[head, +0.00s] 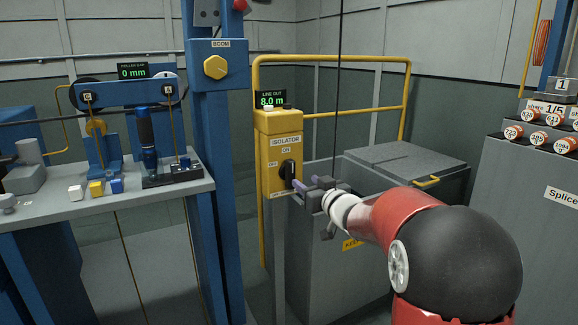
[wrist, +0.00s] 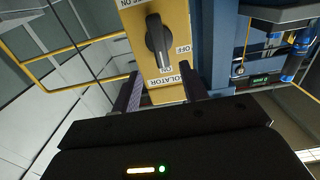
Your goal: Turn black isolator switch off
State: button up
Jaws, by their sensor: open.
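The black isolator switch (head: 288,169) is a rotary knob on the front of a yellow box (head: 270,160) labelled ISOLATOR. In the wrist view the knob (wrist: 157,42) is seen close up, its long axis in line with the ON mark; the OFF mark is to its side. My gripper (head: 311,185) is just in front of the box, at about the knob's height or slightly below. In the wrist view my gripper (wrist: 160,72) is open and empty, with its two fingers apart and the knob beyond the gap between them. I see no contact with the knob.
A yellow rail (head: 330,58) rises behind the box. A dark cable (head: 338,80) hangs close to my gripper in the picture. A grey cabinet (head: 405,160) is behind my arm. A blue post (head: 215,150) and workbench (head: 110,205) stand left. A display (head: 271,98) tops the box.

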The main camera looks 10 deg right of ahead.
aim_at(293, 172)
jog(key=p+x, duration=0.1)
jog(key=x, duration=0.7)
grip_shut()
